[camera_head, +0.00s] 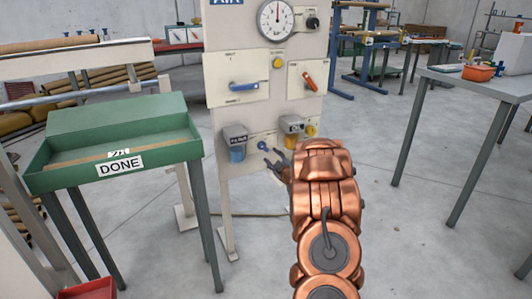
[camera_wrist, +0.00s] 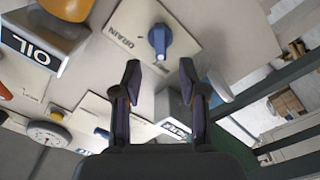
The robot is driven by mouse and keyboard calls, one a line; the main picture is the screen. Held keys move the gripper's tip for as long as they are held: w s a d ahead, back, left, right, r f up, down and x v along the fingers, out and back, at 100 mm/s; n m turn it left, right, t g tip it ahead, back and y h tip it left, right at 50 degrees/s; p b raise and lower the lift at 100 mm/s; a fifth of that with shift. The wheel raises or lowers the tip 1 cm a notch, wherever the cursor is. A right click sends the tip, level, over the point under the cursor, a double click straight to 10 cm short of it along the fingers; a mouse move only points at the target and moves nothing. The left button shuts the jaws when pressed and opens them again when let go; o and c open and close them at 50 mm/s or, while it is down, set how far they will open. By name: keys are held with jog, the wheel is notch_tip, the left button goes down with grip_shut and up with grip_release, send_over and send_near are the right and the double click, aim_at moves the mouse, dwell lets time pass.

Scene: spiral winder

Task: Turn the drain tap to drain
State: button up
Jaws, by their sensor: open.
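The drain tap (camera_head: 262,146) is a small blue knob on a pale plate low on the air panel. In the wrist view the tap (camera_wrist: 160,41) stands on the plate marked DRAIN (camera_wrist: 132,22), beyond my fingertips. My gripper (camera_head: 274,159) is just below and right of the tap in the head view. In the wrist view my gripper (camera_wrist: 160,76) is open and empty, with the tap in line with the gap between its fingers. The fingers appear apart from the knob.
A filter unit with a blue bowl (camera_head: 237,154) is left of the tap, and an oil unit with a yellow bowl (camera_head: 290,140) is right. Above are a blue lever (camera_head: 244,86), a red lever (camera_head: 309,82) and a gauge (camera_head: 276,20). A green DONE tray (camera_head: 110,120) stands left.

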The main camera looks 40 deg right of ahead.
aim_at(264, 149)
jog(key=shift+b+x, duration=0.55)
jog(key=shift+x, duration=2.85)
grip_shut()
